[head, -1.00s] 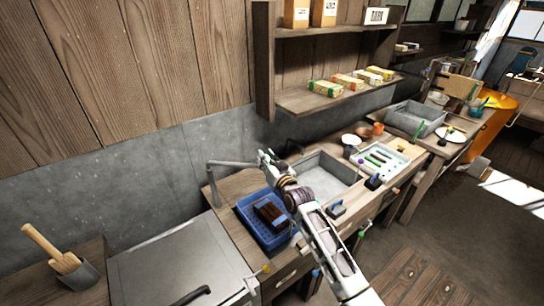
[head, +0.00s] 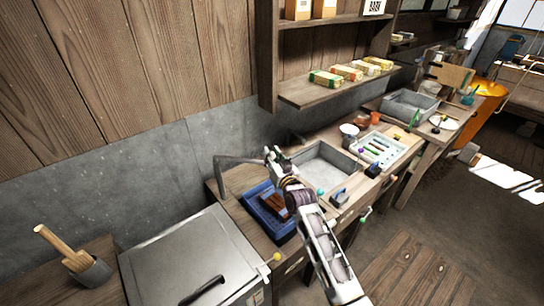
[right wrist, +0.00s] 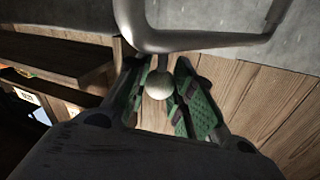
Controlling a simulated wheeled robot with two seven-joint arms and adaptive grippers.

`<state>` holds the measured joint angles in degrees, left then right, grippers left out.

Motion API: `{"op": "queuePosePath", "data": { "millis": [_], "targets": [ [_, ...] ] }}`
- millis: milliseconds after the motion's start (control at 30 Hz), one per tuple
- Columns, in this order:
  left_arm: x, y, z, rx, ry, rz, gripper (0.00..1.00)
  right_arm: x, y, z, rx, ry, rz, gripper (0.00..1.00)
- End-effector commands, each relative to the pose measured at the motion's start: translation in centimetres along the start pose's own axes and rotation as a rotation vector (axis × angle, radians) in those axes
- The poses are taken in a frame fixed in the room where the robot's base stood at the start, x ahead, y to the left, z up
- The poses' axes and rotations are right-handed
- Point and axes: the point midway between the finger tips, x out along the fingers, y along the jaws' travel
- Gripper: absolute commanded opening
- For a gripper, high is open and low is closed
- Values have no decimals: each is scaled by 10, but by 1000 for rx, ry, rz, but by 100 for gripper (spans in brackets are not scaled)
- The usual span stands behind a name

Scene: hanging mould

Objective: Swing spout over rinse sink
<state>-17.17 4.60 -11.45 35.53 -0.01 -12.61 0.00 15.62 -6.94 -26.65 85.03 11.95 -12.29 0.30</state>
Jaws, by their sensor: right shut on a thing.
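The spout (head: 240,159) is a grey pipe that rises at the back of the counter and bends to the right, over the back of a blue crate. The rinse sink (head: 323,172) is the grey basin set in the counter to the right of the spout. My right gripper (head: 272,156) is at the spout's free end. In the right wrist view its green pads are shut on the round knob (right wrist: 158,86) under the bent pipe (right wrist: 190,42). My arm hides part of the sink's near left side. My left gripper is not in view.
The blue crate (head: 258,222) with brown pieces stands left of the sink. A white tray (head: 379,148) and cups stand on its right. A grey lidded box (head: 190,262) is at the front left. A shelf (head: 335,88) with small boxes hangs above the counter.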

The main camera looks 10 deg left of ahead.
Motion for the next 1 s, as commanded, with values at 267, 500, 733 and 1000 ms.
{"op": "queuePosePath", "data": {
  "millis": [267,500,733,1000],
  "targets": [
    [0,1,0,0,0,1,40,0,0,0,1,1,0,47],
    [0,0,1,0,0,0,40,0,0,0,1,0,0,47],
    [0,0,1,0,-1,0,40,-3,0,0,1,0,0,47],
    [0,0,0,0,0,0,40,-20,1,1,0,0,1,47]
  ]
}}
